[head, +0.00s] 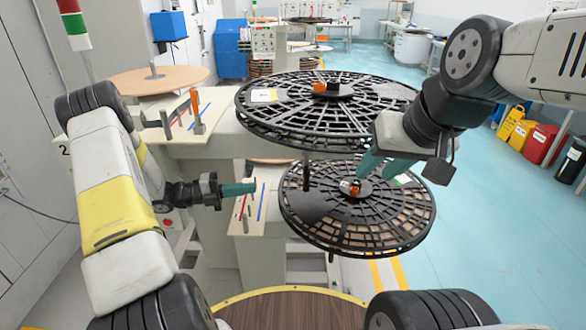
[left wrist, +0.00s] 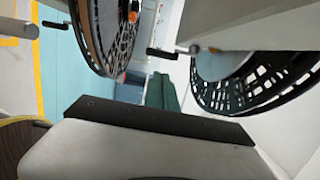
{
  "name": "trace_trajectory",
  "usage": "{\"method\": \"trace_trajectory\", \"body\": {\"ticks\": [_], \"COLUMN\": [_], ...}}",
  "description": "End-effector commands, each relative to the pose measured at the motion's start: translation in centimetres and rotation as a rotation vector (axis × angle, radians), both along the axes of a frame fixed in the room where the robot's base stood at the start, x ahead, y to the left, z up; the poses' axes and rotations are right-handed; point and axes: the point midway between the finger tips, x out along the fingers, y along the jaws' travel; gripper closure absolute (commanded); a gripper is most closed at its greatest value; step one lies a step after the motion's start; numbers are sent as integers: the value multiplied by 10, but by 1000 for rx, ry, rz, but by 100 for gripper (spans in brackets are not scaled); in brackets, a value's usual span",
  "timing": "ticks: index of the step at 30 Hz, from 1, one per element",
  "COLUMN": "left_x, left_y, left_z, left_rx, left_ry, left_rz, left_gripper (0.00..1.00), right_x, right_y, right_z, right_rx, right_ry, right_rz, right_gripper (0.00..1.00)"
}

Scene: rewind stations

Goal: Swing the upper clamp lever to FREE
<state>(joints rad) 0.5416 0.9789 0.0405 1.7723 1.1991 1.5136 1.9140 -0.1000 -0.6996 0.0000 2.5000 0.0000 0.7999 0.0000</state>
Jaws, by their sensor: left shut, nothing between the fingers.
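An orange-tipped lever (head: 195,101) stands on the upper station's panel, beside a red and a blue line. An orange piece (head: 319,88) also sits at the hub of the upper reel (head: 290,117); I cannot tell which one is the clamp lever, and no FREE mark is legible. My left gripper (head: 250,187) is shut and empty, apart from both, below the upper panel and over the lower panel. Its green fingers also show in the left wrist view (left wrist: 165,92). My right gripper (head: 384,166) has its fingers apart, in front of the lower reel, near its hub.
The lower reel (head: 310,225) has an orange-and-white piece (head: 352,188) at its hub. The lower panel (head: 248,222) carries red and blue lines. A round wooden disc (head: 165,80) lies at the back left. The blue-green floor (head: 480,220) is open on the right.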

Motion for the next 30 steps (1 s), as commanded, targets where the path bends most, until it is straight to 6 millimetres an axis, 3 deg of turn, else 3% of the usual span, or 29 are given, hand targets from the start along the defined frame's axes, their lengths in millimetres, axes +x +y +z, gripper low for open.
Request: {"method": "trace_trajectory", "body": {"ticks": [14, 20, 30], "left_x": [2, 7, 20], "left_y": [-5, -34, -104], "left_z": [-1, 0, 0], "left_rx": [-5, -6, -5], "left_ry": [6, 6, 6], "left_rz": [3, -1, -1], "left_gripper": [100, 100, 100], "right_x": [0, 0, 0], "right_y": [0, 0, 0], "right_z": [0, 0, 0], "right_rx": [0, 0, 0], "right_ry": [0, 0, 0], "right_rz": [0, 0, 0], "right_gripper": [65, 65, 65]}}
